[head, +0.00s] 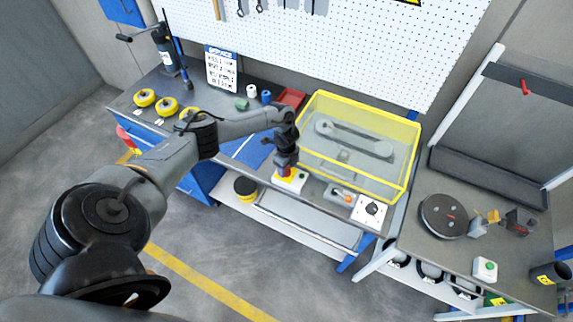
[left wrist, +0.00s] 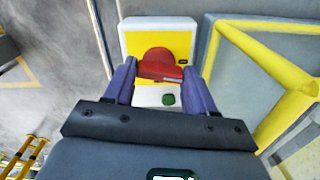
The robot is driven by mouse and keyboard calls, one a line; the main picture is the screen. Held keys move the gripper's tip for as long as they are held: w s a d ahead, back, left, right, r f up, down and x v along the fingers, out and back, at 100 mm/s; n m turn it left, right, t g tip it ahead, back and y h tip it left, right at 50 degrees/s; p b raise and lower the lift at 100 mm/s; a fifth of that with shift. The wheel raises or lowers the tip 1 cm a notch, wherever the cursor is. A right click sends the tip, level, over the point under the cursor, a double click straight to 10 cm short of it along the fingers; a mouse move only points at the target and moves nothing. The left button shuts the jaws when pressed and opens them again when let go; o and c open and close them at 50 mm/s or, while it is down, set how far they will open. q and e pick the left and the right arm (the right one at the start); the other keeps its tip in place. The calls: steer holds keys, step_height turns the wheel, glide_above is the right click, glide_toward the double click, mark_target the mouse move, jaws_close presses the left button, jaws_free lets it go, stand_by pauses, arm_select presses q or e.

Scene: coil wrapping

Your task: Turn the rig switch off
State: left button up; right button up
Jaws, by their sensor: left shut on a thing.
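The box with the red switch handle (left wrist: 158,60) has a yellow face (left wrist: 133,44) and a white body, with a green button below the handle. In the head view this yellow and white box (head: 298,181) stands at the bench's front edge, left of the yellow-framed enclosure. My left gripper (head: 286,168) reaches down over it. In the left wrist view its two fingers (left wrist: 160,72) are on either side of the red handle, shut on it. The exact finger contact is partly hidden. My right gripper is not in view.
The yellow-framed clear enclosure (head: 404,122) stands close beside the gripper. A white box with a black dial (head: 371,210) sits further right on the bench front. A side table (head: 425,258) holds a dark round disc (head: 443,215) and a green-button box (head: 485,269).

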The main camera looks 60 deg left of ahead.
arm_select(q)
steer(key=shift+r+n+p, duration=0.1)
steer(key=shift+n+p, duration=0.35)
steer(key=shift+n, duration=0.65)
steer(key=o, duration=1)
steer(key=shift+o, duration=0.2)
steer(key=shift+r, duration=0.55)
step_height(320, 180, up, 10)
steer(key=shift+f, duration=0.2)
